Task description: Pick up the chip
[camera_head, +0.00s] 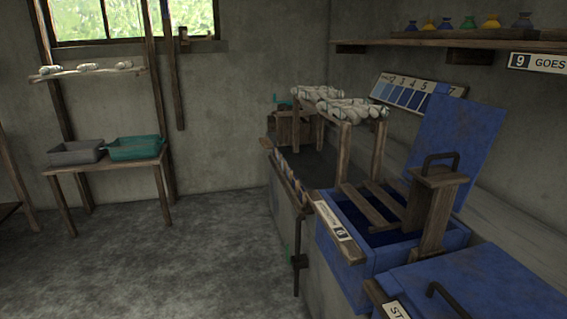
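No chip can be made out for certain. A sloping board (415,94) with a row of numbered blue shade patches, pale to dark, leans near the right wall. A small bright blue piece (440,88) shows at its upper edge near the number 7; I cannot tell whether it is a loose chip. The raised blue lid hides part of the board's right end. Neither of my grippers is in view.
An open blue vat (345,262) with a raised lid (462,130) and wooden slats stands at right, beside a closed blue lid (480,290). A rack (345,140) holds pale bundles. Grey (62,158) and teal (120,156) trays sit on a left table. The floor between is clear.

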